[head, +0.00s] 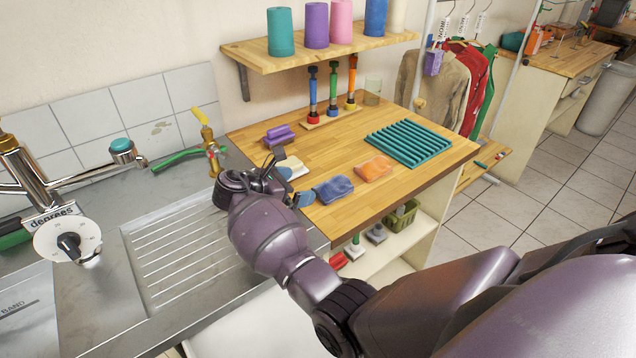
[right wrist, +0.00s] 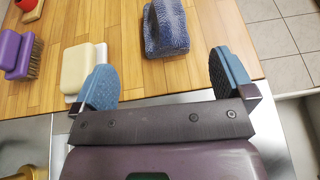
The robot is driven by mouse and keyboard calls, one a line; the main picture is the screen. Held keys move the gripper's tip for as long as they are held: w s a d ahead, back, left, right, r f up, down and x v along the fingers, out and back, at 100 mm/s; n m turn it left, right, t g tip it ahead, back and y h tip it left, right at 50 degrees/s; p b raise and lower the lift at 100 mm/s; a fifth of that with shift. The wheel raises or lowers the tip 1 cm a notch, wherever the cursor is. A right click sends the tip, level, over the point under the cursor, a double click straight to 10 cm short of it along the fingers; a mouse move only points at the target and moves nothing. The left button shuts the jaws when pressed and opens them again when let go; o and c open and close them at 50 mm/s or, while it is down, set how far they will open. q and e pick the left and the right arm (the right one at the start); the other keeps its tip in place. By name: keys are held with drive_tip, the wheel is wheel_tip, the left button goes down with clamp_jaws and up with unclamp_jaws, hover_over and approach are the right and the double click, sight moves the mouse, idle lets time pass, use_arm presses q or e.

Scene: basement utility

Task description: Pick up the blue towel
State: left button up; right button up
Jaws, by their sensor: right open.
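The blue towel (head: 332,189) lies folded on the wooden counter near its front edge. In the right wrist view the blue towel (right wrist: 166,28) shows as a textured roll at the top, ahead of the fingers. My right gripper (head: 295,186) is just left of the towel in the head view, with blue pads apart. In the right wrist view my right gripper (right wrist: 164,78) is open and empty, its fingertips over the counter's edge. The towel lies beyond the gap between them, not touched. My left gripper is not in view.
A cream block (right wrist: 84,66) lies close to the left finger. A purple brush (right wrist: 17,54) is farther left. An orange cloth (head: 373,168) lies right of the towel, and a teal ribbed mat (head: 408,146) behind it. The steel sink drainer (head: 180,250) adjoins the counter.

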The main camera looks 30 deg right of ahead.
sight(321, 185)
drive_tip(key=shift+w+a+f, duration=0.1)
drive_tip(key=shift+w+a, duration=0.05)
drive_tip(key=shift+a, duration=0.45)
drive_tip(key=x, duration=0.4)
drive_tip(key=shift+d+f, duration=0.1)
drive_tip(key=shift+d, duration=0.25)
drive_tip(key=shift+d+f, duration=0.25)
drive_tip(key=shift+d, duration=0.4)
drive_tip(key=x, duration=0.4)
drive_tip(key=shift+s+d, duration=0.3)
drive_tip(key=shift+s, duration=0.05)
drive_tip(key=c, duration=0.9)
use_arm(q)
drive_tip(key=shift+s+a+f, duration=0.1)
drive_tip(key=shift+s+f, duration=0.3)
use_arm(e)
drive_tip(key=shift+c, duration=0.2)
drive_tip(key=shift+r, duration=0.1)
